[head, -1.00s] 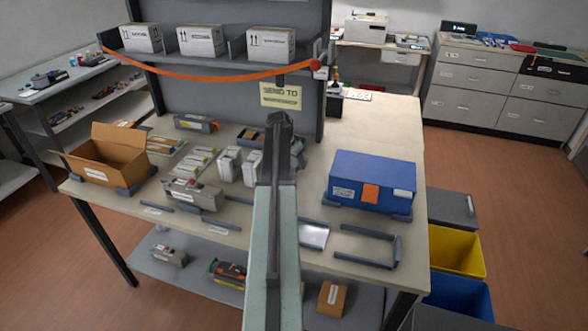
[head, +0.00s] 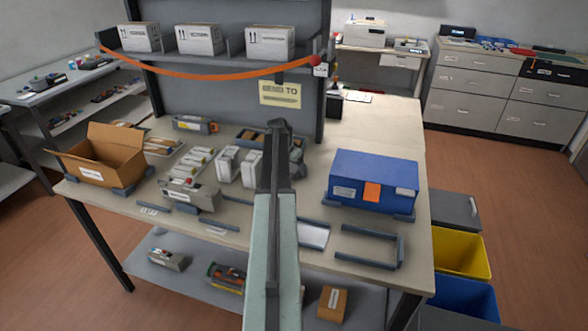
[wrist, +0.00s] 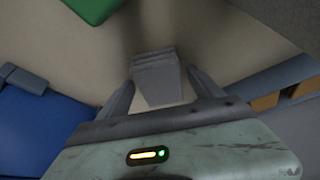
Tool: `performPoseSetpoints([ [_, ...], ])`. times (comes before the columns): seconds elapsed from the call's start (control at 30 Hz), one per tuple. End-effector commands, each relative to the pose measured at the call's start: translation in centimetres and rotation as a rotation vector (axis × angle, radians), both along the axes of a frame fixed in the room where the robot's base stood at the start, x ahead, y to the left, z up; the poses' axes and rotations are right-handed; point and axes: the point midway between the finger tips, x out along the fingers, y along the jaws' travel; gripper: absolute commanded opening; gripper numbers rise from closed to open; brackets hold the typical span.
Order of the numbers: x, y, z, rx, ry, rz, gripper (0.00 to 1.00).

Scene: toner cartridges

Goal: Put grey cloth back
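My gripper (wrist: 160,80) is at the end of my arm, over the back part of the workbench in the head view (head: 278,126). In the wrist view its two dark fingers stand on either side of a grey folded piece, which looks like the grey cloth (wrist: 158,78). The fingertips appear to meet its sides. The cloth has fold lines along its far edge, and pale surface shows beyond it. In the head view I cannot make out the cloth; my arm covers the area.
A blue box (head: 372,182) stands on the bench to the right, an open cardboard box (head: 100,160) to the left. White cartons (head: 240,165) and a cartridge (head: 188,195) lie left of my arm. A shelf panel with an orange strap (head: 215,77) rises behind. A green thing (wrist: 92,8) shows in the wrist view.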

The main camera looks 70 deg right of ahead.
Motion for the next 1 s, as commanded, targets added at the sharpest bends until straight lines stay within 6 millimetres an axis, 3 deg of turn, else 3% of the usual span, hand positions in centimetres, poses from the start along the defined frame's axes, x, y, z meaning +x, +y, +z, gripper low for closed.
performPoseSetpoints([
  [0.23,0.0,0.0,0.3,0.000,0.000,0.000,0.76],
  [0.37,0.1,0.3,1.5,0.000,0.000,0.001,0.76],
  [0.8,1.3,3.7,10.4,0.000,0.001,0.002,0.76],
  [1.0,1.6,4.4,11.7,0.000,0.001,0.002,0.76],
])
